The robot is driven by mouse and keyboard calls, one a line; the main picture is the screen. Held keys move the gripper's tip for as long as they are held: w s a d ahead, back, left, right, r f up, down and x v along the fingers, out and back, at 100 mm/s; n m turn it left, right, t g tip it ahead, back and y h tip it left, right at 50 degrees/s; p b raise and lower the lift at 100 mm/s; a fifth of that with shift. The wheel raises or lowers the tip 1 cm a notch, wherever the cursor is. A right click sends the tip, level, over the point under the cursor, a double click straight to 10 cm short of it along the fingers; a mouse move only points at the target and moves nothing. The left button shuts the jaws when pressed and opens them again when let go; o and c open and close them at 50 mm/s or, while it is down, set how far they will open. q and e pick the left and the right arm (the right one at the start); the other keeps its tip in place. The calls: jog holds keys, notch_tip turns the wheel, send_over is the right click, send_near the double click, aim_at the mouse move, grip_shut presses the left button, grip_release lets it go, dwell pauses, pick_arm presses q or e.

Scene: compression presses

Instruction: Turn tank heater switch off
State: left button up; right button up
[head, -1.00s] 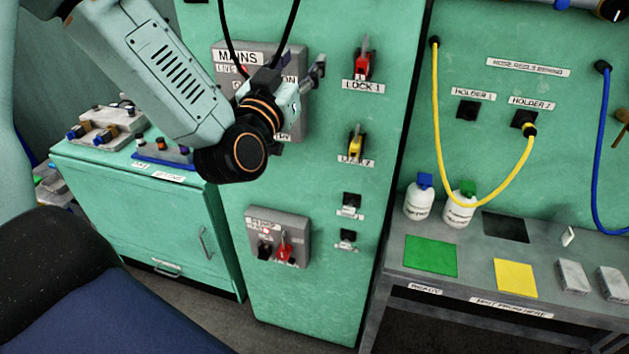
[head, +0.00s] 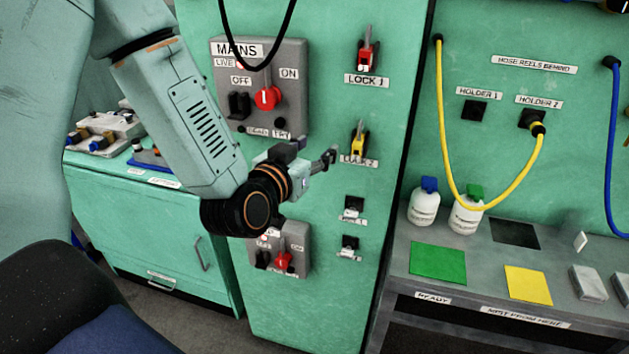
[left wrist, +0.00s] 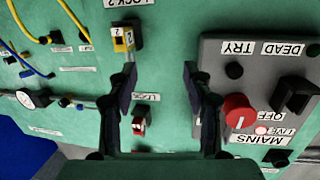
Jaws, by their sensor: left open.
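A small grey switch box (head: 300,264) sits low on the green cabinet in the head view, with a red switch (head: 283,262) and a black one beside it. Its label is partly hidden by my left wrist, so I cannot read it as the tank heater's. My left gripper (head: 326,160) is open and empty, above and right of this box, near the LOCK 2 label. In the left wrist view its two fingers (left wrist: 160,88) are spread apart, with green panel between them. The small box is not recognisable there. My right gripper is not in view.
The larger MAINS box (head: 296,55) with a red knob (head: 268,97) is above; it also shows in the left wrist view (left wrist: 212,70). A red lock (head: 367,56) and a yellow lock (head: 358,139) hang right. A grey bench (head: 470,262) stands farther right.

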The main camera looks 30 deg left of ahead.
pick_arm(q)
jog(key=shift+g+h, duration=0.3)
jog(key=shift+g, duration=0.3)
jog(key=f, duration=0.3)
jog(key=s+f+b, duration=0.1)
jog(key=shift+d+f, duration=0.35)
jog(key=shift+d, duration=0.05)
jog(key=shift+w, duration=0.1)
jog(key=s+d+f+g+b, duration=0.1)
jog(key=s+f+g+b, duration=0.2)
jog(key=f, duration=0.4)
jog(key=s+d+f+n+g+h, duration=0.1)
jog(key=s+d+f+g, duration=0.15)
jog(key=s+f, duration=0.4)
jog(key=s+d+f+g+b, duration=0.1)
jog(key=s+f+g+b, duration=0.15)
jog(key=f, duration=0.65)
jog(key=s+d+f+g+b, duration=0.1)
jog(key=s+f+g+b, duration=0.5)
jog(key=s+f, duration=1.2)
jog(key=s+g, duration=0.1)
jog(key=s, duration=0.2)
jog(key=shift+f+m+b, duration=0.4)
